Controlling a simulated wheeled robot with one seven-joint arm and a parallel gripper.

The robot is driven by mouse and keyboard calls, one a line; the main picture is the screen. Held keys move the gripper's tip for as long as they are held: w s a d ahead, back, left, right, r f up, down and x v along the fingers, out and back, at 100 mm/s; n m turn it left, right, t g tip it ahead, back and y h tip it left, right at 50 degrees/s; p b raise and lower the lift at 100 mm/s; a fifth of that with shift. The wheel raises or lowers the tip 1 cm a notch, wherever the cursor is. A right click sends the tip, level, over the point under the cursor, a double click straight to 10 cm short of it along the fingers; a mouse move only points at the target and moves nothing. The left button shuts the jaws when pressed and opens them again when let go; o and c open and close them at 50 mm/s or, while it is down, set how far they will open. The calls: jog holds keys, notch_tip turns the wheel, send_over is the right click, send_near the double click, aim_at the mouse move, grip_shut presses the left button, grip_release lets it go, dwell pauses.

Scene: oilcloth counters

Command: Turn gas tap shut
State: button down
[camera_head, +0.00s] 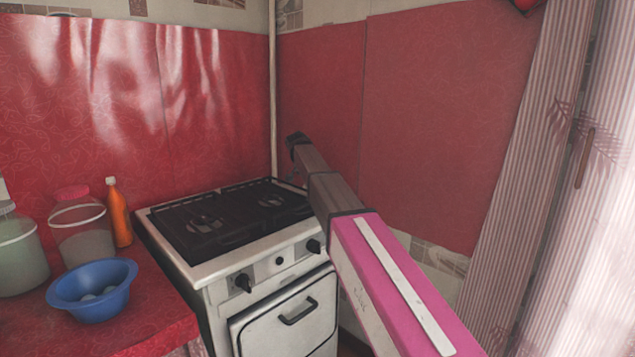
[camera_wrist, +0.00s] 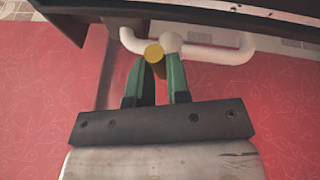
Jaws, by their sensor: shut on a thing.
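The gas tap shows in the wrist view as a round yellow piece (camera_wrist: 153,53) beside a white pipe (camera_wrist: 215,53) with a rounded white joint. My gripper (camera_wrist: 161,64) has its two green fingers at the tap, shut on it. The finger tips overlap the yellow piece and partly hide the tap, so its exact turn angle cannot be told. In the head view my arm reaches to the back corner beside the stove (camera_head: 235,225). The tap is hidden there behind my arm.
A vertical pipe (camera_head: 272,90) runs down the wall corner. A red counter (camera_head: 150,325) at left holds a blue bowl (camera_head: 92,290), jars (camera_head: 80,230) and an orange bottle (camera_head: 119,215). A striped curtain (camera_head: 525,190) hangs at right. A dark edge (camera_wrist: 200,15) lies close to the tap.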

jog(key=shift+w+a+m+g, duration=0.3)
jog(key=shift+w+a+m, duration=0.05)
jog(key=shift+m, duration=0.55)
jog(key=c, duration=1.1)
grip_release()
jog(key=v, duration=1)
jog(key=shift+a+r, duration=0.25)
jog(key=shift+a, duration=0.1)
